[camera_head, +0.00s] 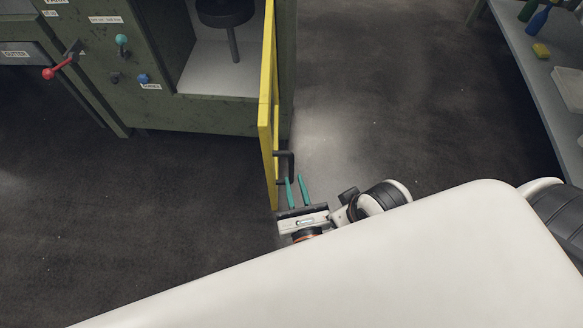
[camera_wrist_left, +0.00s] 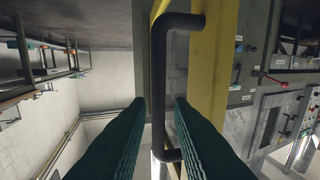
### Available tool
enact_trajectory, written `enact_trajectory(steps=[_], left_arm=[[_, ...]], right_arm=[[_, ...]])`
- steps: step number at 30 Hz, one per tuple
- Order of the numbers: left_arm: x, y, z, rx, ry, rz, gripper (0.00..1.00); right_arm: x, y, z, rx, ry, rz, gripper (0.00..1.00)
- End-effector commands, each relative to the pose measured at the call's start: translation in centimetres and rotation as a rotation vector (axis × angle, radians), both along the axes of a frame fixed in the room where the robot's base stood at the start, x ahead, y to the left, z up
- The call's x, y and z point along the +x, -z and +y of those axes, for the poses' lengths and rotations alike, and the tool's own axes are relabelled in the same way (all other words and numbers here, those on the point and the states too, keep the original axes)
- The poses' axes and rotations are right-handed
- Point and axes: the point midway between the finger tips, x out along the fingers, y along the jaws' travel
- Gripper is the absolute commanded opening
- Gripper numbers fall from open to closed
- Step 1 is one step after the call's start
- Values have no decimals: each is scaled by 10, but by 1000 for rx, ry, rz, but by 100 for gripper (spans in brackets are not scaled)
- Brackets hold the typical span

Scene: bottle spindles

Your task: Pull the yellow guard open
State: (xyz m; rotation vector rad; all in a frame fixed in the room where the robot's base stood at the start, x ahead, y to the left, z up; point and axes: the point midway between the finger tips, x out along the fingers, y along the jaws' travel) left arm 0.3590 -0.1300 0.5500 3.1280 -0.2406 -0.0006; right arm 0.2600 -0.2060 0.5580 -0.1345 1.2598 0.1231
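The yellow guard (camera_head: 267,85) stands swung out from the green machine, seen nearly edge-on in the head view. The machine's opening beside it is uncovered. The guard's black handle (camera_head: 291,165) is on its right face. My left gripper (camera_head: 299,190), with teal fingers, is at the lower end of this handle. My right gripper is not in view.
The green machine (camera_head: 160,60) has a red-knobbed lever (camera_head: 48,73) and coloured knobs. A dark spindle part (camera_head: 224,12) is inside its opening. A grey table (camera_head: 530,75) with bottles stands at right. The floor (camera_head: 130,220) left of the guard is clear.

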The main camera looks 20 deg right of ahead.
Motion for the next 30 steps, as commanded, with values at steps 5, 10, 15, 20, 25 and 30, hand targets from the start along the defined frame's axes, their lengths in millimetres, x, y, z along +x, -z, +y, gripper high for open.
enact_trajectory(steps=[5, 10, 15, 20, 25, 30], left_arm=[[-38, -1, 6, -1, 2, 1, 20], [-59, -1, 9, 0, 1, -1, 20], [-67, -1, 11, 0, -1, -2, 20], [-67, -1, 11, -1, -1, -2, 20], [-67, -1, 11, -1, 0, -2, 20], [-66, -1, 11, -1, -1, -2, 20]], right_arm=[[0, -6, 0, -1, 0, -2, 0], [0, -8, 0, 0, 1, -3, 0], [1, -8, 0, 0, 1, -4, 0], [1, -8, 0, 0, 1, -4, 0], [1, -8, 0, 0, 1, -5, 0], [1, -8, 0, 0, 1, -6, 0]])
